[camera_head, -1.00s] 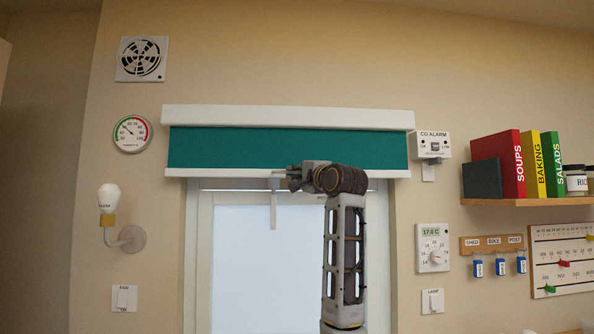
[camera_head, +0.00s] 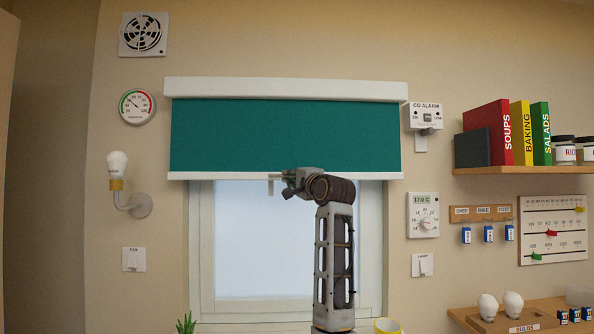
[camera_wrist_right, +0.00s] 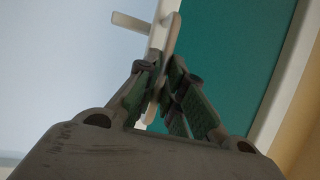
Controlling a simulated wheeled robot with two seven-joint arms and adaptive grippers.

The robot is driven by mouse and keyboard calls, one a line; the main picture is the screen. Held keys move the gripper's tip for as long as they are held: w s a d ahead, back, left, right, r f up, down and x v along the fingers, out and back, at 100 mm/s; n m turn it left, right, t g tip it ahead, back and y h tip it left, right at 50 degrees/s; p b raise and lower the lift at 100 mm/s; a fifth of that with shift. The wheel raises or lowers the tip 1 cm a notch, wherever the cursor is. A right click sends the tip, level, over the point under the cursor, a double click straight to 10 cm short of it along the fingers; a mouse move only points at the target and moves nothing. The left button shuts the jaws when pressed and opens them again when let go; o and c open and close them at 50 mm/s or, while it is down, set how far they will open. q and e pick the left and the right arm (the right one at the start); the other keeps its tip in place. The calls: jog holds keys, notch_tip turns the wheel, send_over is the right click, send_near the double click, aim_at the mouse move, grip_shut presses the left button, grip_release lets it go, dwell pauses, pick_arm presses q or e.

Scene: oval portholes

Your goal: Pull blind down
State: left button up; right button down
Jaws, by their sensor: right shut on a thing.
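The blind (camera_head: 285,135) is a green fabric sheet below a white top casing (camera_head: 285,90), with a white bottom bar (camera_head: 220,176). It covers the upper part of the window, and the pane below it is bare. My right gripper (camera_head: 282,181) is at the bottom bar, right of its left end and near its middle. The fingers hide part of the bar. My left gripper is not in view.
A CO alarm (camera_head: 426,117) and thermostat (camera_head: 423,214) are on the wall at right. A shelf of books (camera_head: 525,170) is further right. A wall lamp (camera_head: 118,180) is at left.

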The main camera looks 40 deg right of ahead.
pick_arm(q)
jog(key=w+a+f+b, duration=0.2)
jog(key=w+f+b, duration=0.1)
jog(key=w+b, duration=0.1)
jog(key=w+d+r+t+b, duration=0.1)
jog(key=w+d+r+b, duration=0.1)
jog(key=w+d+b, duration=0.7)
pick_arm(e)
notch_tip(320, 180, down, 47)
jog(key=b, duration=0.3)
jog(key=shift+r, duration=0.15)
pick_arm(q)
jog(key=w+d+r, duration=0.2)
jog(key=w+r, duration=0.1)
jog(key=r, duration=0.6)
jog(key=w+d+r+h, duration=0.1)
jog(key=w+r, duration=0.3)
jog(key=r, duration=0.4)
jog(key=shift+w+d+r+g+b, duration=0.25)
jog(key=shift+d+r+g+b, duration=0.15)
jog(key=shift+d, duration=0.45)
pick_arm(e)
jog(key=shift+f, duration=0.75)
